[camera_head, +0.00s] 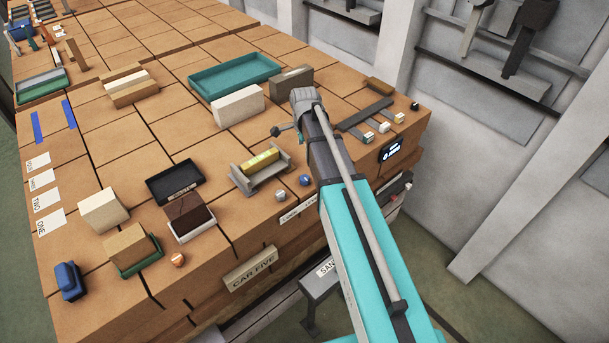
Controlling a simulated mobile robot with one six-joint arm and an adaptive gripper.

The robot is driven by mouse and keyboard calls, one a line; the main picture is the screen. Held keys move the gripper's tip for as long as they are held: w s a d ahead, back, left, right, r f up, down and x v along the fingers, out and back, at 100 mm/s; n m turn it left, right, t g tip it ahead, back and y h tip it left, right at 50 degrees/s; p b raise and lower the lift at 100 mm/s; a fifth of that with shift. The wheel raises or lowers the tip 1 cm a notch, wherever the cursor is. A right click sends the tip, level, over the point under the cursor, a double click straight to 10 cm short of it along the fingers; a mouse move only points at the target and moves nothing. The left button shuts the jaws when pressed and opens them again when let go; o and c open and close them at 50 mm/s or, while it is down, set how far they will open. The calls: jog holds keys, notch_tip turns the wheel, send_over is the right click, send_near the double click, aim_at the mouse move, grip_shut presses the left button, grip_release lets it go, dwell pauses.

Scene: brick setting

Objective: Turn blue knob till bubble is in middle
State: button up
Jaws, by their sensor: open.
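A yellow-green level vial (261,161) lies in a grey holder (243,182) near the front edge of the brick-block table. Its bubble is too small to make out. A small blue knob (305,181) is at the right of the holder, close to the front edge. A whitish knob (281,195) is just left of it. My gripper (279,131) is small and dark at the end of my teal arm, behind the holder and the blue knob. It is open, appears empty, and is apart from the knob. My arm hides part of the table right of the knob.
A teal tray (236,93), a cream block (238,107) and a grey-brown block (291,81) stand behind. A black tray (175,196) is left of the holder. Grey bars with several small cubes lie right of my arm. A display (391,149) is on the table's side.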

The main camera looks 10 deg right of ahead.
aim_at(305, 177)
jog(key=shift+f, duration=0.1)
dwell(0.4)
notch_tip(305, 177, down, 14)
jog(key=b, duration=1.3)
jog(key=shift+r+b, duration=0.2)
jog(key=shift+b, duration=0.2)
jog(key=c, duration=1.1)
jog(key=shift+c, duration=0.2)
jog(key=shift+n, duration=0.5)
